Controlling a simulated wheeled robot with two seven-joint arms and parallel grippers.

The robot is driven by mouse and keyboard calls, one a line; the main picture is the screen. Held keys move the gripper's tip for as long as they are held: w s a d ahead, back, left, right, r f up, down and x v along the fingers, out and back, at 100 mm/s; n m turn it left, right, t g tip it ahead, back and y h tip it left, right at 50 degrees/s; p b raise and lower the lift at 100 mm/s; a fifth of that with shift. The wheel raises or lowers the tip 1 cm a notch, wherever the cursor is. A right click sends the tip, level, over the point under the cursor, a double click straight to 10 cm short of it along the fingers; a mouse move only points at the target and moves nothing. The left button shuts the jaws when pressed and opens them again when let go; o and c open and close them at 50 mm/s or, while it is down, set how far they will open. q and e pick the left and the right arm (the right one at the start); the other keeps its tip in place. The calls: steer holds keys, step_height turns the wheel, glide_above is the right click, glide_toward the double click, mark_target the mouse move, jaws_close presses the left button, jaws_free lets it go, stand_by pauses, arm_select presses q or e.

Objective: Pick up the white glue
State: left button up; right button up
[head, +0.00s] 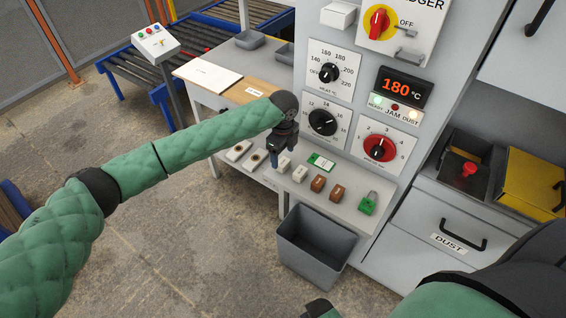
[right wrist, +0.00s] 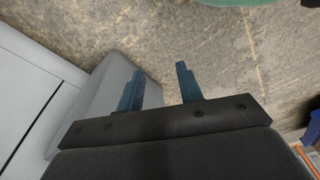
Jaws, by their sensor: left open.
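Two small white blocks, which look like the white glue, stand in a row on the grey ledge (head: 350,213) in the head view. One white block (head: 284,165) is nearest my left gripper, and the other white block (head: 300,173) is just to its right. My left gripper (head: 274,163) points down beside the left white block; its jaws are open and I see nothing between them. I cannot tell whether it touches the block. In the right wrist view my right gripper (right wrist: 157,84) is open and empty, above the floor.
Two brown blocks (head: 318,183) and a green padlock (head: 368,203) stand farther right on the ledge. A green-and-white tag (head: 321,161) lies behind. A grey bin (head: 314,252) stands below. The machine panel with dials (head: 323,122) rises behind the ledge.

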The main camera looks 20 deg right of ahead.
arm_select(q)
steer(key=shift+s+f+p, duration=0.1)
steer(key=shift+f+p, duration=0.45)
steer(key=shift+f, duration=1)
arm_select(e)
steer(key=shift+s+d+f, duration=0.15)
steer(key=shift+f, duration=0.4)
steer(key=shift+s+d+f, duration=0.15)
steer(key=shift+d+f, duration=0.05)
steer(key=shift+f, duration=0.3)
steer(key=shift+s+d+f, duration=0.15)
steer(key=shift+f, duration=0.4)
arm_select(q)
steer(key=c, duration=1.1)
